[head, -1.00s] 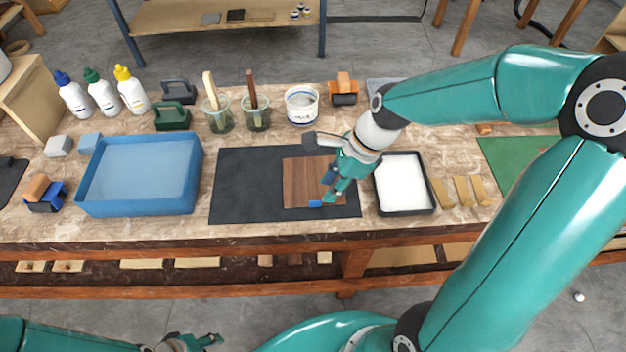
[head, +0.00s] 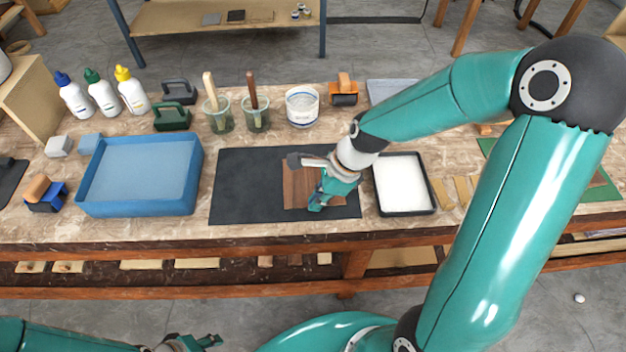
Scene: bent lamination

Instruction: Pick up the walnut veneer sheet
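The walnut veneer sheet (head: 296,188) is a thin brown rectangle lying on the right part of the black mat (head: 245,190). My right gripper (head: 316,203) is low over the sheet's front right part, with its fingers pointing down and toward the front. The gripper and wrist hide the right part of the sheet. I cannot tell whether the fingers touch or grip it. My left gripper (head: 213,341) is at the bottom edge, in front of the bench and away from the sheet, partly cut off; its finger opening is unclear.
A white-filled black tray (head: 433,208) stands close to the right of the mat. A blue bin (head: 140,207) is to the left. Jars with brushes (head: 218,120), a white tub (head: 302,106) and glue bottles (head: 133,92) stand behind. The mat's left half is clear.

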